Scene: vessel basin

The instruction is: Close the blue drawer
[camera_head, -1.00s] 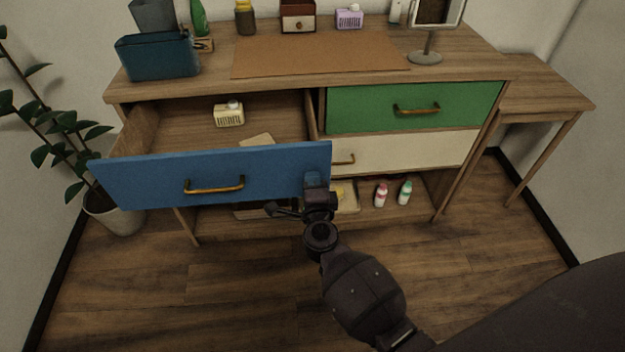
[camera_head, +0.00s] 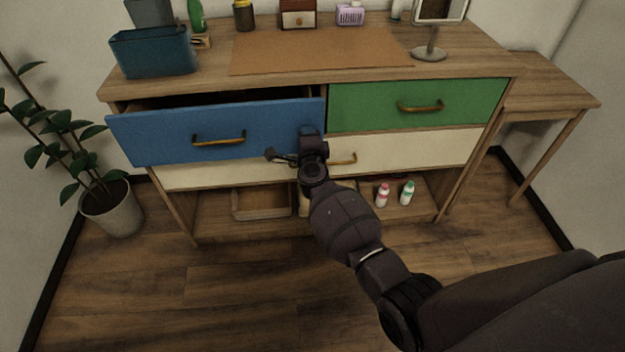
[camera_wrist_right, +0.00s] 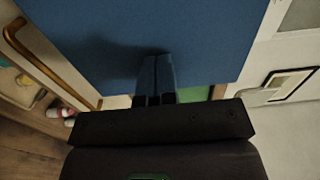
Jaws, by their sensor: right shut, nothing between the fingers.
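The blue drawer (camera_head: 165,133) is at the upper left of the dresser in the head view. Its front stands a little out from the body, with a dark gap along its top edge. Its brass handle (camera_head: 218,139) is near the middle of the front. My right gripper (camera_head: 309,134) is shut and empty, with its fingertips at the right part of the blue front. In the right wrist view the shut fingers (camera_wrist_right: 155,80) point at the blue face (camera_wrist_right: 190,30) and appear to touch it. My left gripper is not in view.
A green drawer (camera_head: 415,105) and cream drawers (camera_head: 420,153) look closed. An open shelf below holds small bottles (camera_head: 383,195). A blue bin (camera_head: 153,52) and a stand mirror (camera_head: 432,30) are on top. A potted plant (camera_head: 111,208) stands left; the floor in front is clear.

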